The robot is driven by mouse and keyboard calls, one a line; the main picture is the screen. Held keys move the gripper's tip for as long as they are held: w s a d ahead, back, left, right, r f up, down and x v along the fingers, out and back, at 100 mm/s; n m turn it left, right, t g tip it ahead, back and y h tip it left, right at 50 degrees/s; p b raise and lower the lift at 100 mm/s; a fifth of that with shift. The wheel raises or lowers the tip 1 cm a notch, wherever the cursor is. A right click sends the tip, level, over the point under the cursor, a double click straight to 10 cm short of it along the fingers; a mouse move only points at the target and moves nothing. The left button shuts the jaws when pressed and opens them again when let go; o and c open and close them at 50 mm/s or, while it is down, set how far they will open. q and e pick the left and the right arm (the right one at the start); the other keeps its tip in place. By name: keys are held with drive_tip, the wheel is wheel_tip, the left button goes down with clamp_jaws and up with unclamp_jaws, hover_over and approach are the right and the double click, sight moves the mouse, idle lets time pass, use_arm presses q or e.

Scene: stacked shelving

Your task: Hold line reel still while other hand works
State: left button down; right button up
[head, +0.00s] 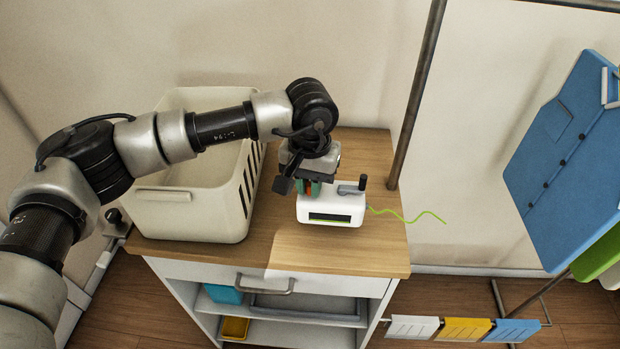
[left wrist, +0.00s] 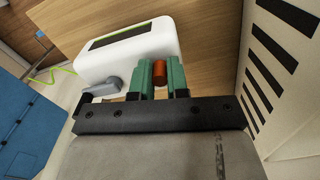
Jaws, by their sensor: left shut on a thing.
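The line reel (head: 331,205) is a white rounded box with a dark slot on its front, a grey crank with a black knob on top, and a green line (head: 408,217) trailing off to the right. It stands on the wooden top of a cabinet. My left gripper (head: 308,187) reaches down at the reel's back left side. In the left wrist view, its green fingers (left wrist: 160,77) are closed around an orange-brown round piece at the edge of the white reel (left wrist: 130,48). The fingers partly hide where this piece joins the reel. My right gripper is not in view.
A cream slotted basket (head: 190,205) stands close left of the reel on the wooden top (head: 335,248). A metal pole (head: 415,95) rises behind the right edge. Bare wood lies in front of the reel.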

use_arm(q)
drive_tip(key=shift+f, duration=2.1)
drive_tip(key=c, duration=1.4)
unclamp_jaws()
drive_tip(key=shift+o, duration=0.2)
clamp_jaws()
